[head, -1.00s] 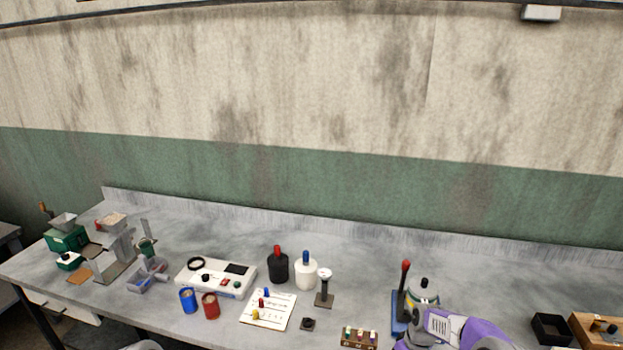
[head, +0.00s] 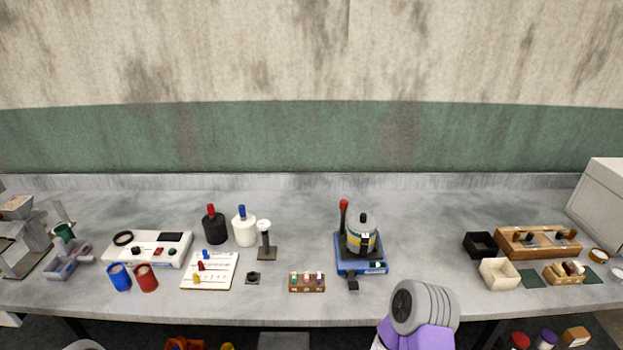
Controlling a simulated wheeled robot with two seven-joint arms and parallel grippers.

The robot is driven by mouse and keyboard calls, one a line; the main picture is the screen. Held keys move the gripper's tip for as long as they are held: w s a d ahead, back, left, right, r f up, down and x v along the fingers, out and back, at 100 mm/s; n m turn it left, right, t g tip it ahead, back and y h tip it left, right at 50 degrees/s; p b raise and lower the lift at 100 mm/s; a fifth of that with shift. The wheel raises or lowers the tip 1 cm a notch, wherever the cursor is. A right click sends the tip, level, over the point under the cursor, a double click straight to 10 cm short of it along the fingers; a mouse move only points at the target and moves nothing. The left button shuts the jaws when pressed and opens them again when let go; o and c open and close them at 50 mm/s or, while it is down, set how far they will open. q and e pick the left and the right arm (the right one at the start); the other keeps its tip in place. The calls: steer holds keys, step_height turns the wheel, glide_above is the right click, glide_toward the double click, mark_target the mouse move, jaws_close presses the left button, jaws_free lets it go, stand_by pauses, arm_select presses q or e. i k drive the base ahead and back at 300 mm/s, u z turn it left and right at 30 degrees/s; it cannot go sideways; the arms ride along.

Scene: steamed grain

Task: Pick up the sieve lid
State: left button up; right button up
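A small stack of round sieves (head: 361,242) stands upright on a blue machine base (head: 361,267) right of the middle of the table, in the head view. A dark knob (head: 363,218) tops the stack; it appears to belong to the sieve lid, which sits on the stack. A post with a red top (head: 343,206) stands at its left. My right arm, with a grey round joint and purple link, rises from the bottom edge right of the machine, apart from it in the picture. Neither my right nor my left gripper's fingers show.
A rack of small bottles (head: 307,284) stands left of the machine. Black (head: 215,229) and white (head: 244,232) bottles stand farther left. A black box (head: 481,245), cream box (head: 499,274) and wooden rack (head: 537,244) stand to the right. Bare table lies between the machine and these boxes.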

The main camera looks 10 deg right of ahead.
mark_target(363, 223)
steer(key=k, duration=0.5)
steer(key=z, duration=1.7)
steer(key=i, duration=1.25)
steer(key=u, duration=1.85)
